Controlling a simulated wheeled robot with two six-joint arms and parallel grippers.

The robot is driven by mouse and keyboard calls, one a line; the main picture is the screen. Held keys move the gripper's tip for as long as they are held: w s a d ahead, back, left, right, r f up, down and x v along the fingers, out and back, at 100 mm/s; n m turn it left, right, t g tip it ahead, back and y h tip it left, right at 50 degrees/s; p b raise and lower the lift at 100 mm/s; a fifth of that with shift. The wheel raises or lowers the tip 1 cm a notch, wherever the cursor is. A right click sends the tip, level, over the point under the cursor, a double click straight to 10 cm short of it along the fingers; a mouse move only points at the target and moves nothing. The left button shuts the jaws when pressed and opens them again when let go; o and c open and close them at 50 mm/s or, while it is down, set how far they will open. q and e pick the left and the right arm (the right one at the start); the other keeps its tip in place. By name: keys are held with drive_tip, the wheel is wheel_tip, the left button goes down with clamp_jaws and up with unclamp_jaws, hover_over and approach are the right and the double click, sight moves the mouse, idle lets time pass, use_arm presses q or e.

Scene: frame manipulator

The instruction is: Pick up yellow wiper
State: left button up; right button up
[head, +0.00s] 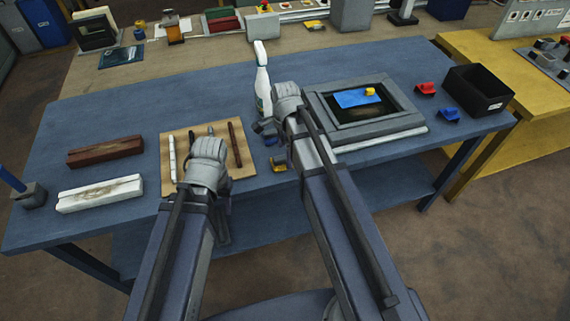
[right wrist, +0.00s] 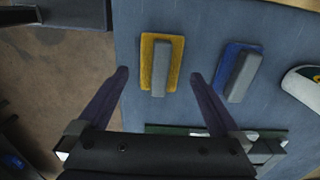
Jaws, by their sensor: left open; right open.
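The yellow wiper (right wrist: 146,62), a yellow pad with a grey handle bar, lies flat on the blue table. In the head view the yellow wiper (head: 279,164) shows near the table's front edge, beside my right arm. My right gripper (right wrist: 158,80) is open and empty; its two fingers point towards the wiper and appear on either side of its near end, apart from it. In the head view the right gripper (head: 266,128) is partly hidden by its wrist.
A blue wiper (right wrist: 228,62) lies just beyond the yellow one. A white spray bottle (head: 262,80) stands behind my right gripper. A grey frame (head: 400,122) is to the right. The tan board (head: 176,140) and bars (head: 100,194) are at left.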

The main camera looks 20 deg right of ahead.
sight(285, 156)
wheel_tip(285, 156, down, 3)
drive_tip(key=shift+f+b, duration=0.15)
drive_tip(key=shift+b, duration=1.05)
drive_tip(key=c, duration=1.3)
wheel_tip(285, 156, up, 10)
drive_tip(key=p, duration=1)
